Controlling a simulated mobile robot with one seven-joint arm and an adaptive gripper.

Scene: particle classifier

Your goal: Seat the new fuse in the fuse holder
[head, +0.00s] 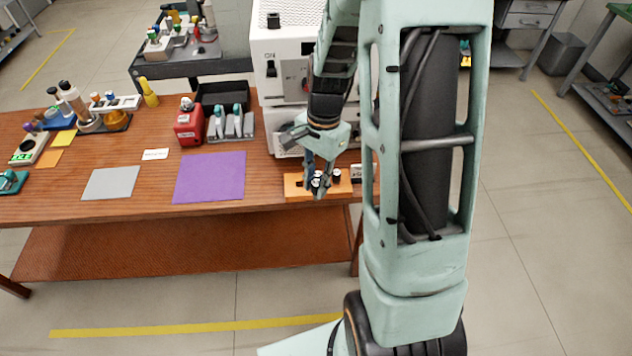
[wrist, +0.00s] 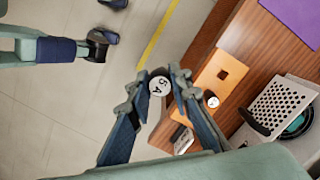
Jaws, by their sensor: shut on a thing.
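My gripper (wrist: 160,84) is shut on a dark fuse with a round white cap marked "5 A" (wrist: 160,86). In the head view my gripper (head: 317,184) is just over the orange block (head: 296,190) at the table's front edge. The wrist view shows the held fuse beside the orange block (wrist: 205,78), over its front side; I cannot tell its height. The block has an empty square hole. A second capped fuse (wrist: 211,99) stands in the block, right of my fingers. I cannot make out the fuse holder with certainty.
A white instrument (head: 284,52) with an ON label stands behind the block. A small white label plate (wrist: 183,139) is beside the block. A purple mat (head: 210,177), a grey mat (head: 111,183) and a red box (head: 189,125) lie left. The floor is open in front.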

